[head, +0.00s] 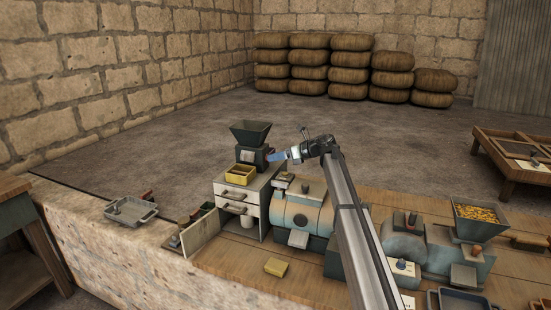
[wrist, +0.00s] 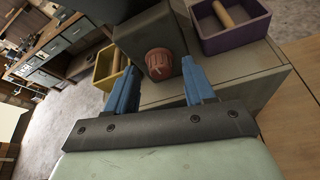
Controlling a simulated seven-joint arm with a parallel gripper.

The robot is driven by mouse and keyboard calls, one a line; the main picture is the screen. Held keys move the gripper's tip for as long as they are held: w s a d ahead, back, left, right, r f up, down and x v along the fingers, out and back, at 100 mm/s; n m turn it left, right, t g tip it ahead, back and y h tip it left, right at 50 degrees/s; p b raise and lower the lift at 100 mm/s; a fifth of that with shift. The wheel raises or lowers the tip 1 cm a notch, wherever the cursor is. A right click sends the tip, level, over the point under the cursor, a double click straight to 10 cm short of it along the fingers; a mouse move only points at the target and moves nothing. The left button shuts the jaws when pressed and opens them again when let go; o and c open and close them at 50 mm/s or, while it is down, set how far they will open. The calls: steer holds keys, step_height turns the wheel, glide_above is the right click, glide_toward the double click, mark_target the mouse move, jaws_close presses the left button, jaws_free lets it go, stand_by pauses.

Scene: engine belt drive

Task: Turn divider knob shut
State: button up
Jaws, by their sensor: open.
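A ribbed reddish-orange knob (wrist: 158,66) sits on the face of a dark green machine (wrist: 150,38) in the wrist view. The same machine, with a hopper on top, stands on a drawer cabinet in the head view (head: 247,157). My gripper (wrist: 160,68) is open, its blue fingers pointing at the machine, with the knob framed between the fingertips. I cannot tell whether the fingertips reach around the knob or stop short of it. In the head view my gripper (head: 272,157) is close to the machine's right side, and the knob is mostly hidden there.
A yellow box (head: 240,174) stands on the cabinet (head: 237,197) in front of the machine. In the wrist view it is left of the knob (wrist: 112,68), and a purple tray (wrist: 230,25) is at the right. A blue-grey cylindrical machine (head: 301,207) stands below my arm.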

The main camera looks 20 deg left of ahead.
steer(key=s+v, duration=0.1)
steer(key=v, duration=1.1)
steer(key=shift+w+d+r, duration=0.15)
steer(key=shift+w+d, duration=0.25)
steer(key=shift+w, duration=0.1)
steer(key=shift+d, duration=0.1)
